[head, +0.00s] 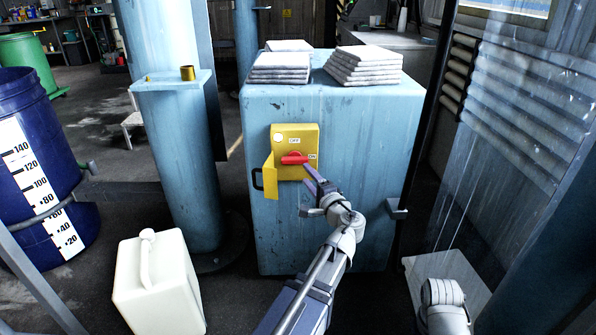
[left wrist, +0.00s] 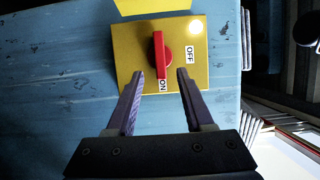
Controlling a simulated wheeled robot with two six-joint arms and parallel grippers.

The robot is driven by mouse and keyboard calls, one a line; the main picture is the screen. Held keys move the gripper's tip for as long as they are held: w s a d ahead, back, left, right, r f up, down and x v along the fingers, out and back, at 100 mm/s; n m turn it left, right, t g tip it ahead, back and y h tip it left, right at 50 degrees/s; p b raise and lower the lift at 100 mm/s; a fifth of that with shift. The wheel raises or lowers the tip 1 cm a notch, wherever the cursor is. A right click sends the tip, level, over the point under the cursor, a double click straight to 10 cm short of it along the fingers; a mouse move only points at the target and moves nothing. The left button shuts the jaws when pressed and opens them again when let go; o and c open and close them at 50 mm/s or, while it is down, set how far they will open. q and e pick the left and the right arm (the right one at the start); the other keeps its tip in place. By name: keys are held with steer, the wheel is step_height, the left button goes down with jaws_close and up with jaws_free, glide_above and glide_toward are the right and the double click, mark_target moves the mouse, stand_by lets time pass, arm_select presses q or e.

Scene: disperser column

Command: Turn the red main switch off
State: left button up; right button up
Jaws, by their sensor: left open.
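The red main switch (head: 294,159) is a bar handle on a yellow box (head: 296,138) on the front of the blue cabinet. It lies roughly level and points right at the ON label; the OFF label is above it. In the left wrist view the red handle (left wrist: 160,55) points down at ON, with OFF to its right. My left gripper (head: 310,177) is open just in front of the box, near the handle's ON end. In the wrist view its fingers lie either side of the handle's lower end; contact cannot be told. My right gripper is out of view.
A yellow flap (head: 269,178) hangs open at the box's left. Stacked white sacks (head: 362,64) lie on the blue cabinet (head: 350,130). A white canister (head: 160,290) stands on the floor at lower left, before a blue column (head: 180,160). A transparent panel is at right.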

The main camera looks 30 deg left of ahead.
mark_target(296, 162)
arm_select(q)
steer(key=shift+x, duration=3.85)
steer(key=shift+c, duration=0.3)
jaws_close()
